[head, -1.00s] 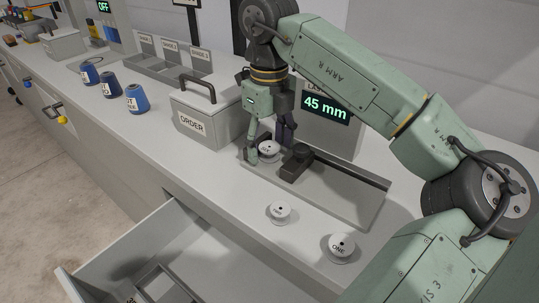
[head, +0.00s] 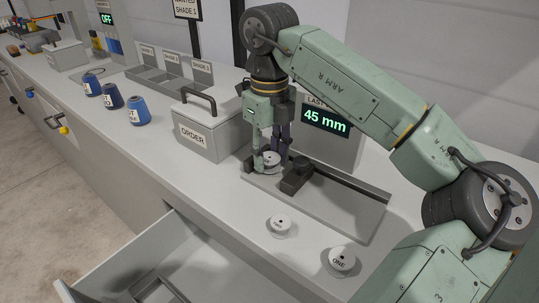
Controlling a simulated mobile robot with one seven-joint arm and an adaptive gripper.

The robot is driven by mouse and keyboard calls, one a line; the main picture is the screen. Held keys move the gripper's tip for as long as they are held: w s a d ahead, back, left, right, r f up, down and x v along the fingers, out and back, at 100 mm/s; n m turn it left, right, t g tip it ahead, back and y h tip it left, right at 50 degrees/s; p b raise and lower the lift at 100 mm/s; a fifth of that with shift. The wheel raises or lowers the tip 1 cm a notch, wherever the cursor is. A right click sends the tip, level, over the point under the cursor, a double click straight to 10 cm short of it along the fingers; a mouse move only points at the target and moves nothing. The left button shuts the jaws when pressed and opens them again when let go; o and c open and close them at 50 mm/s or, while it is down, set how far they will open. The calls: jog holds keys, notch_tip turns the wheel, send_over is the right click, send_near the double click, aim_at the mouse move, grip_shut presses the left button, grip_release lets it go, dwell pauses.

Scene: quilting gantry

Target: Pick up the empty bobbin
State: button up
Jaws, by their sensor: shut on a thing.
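My gripper (head: 270,163) points down over the measuring fixture at the bench's middle. Its fingers are shut on a white bobbin (head: 272,158), one on either side. The bobbin is upright beside the dark sliding block, low over the fixture's grey plate; I cannot tell whether it touches the plate. The fingers partly hide it, and its label is too small to read. A second white bobbin (head: 281,224) stands on the bench in front of the plate.
The fixture's plate (head: 350,216) carries a dark block (head: 296,178) and rail. A display (head: 326,121) behind reads 45 mm. A grey ORDER box (head: 209,142) stands close left of my gripper. Blue cones (head: 138,111) stand farther left. A drawer (head: 175,235) is open below the bench front.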

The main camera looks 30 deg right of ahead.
aim_at(269, 159)
notch_tip(269, 159, up, 3)
jog(key=shift+f+p, duration=0.15)
jog(key=shift+p, duration=0.6)
jog(key=shift+s+a+r, duration=0.2)
jog(key=s+a+b, duration=0.1)
jog(key=s+a, duration=0.2)
jog(key=a, duration=0.1)
jog(key=s+a+r+b, duration=0.1)
jog(key=s+a, duration=0.2)
jog(key=s, duration=0.1)
jog(key=s+a+b, duration=0.1)
jog(key=s+a, duration=0.2)
jog(key=a, duration=0.1)
jog(key=shift+s+a+r, duration=0.15)
jog(key=shift+a+r, duration=0.05)
jog(key=shift+a, duration=0.1)
jog(key=shift+s, duration=0.1)
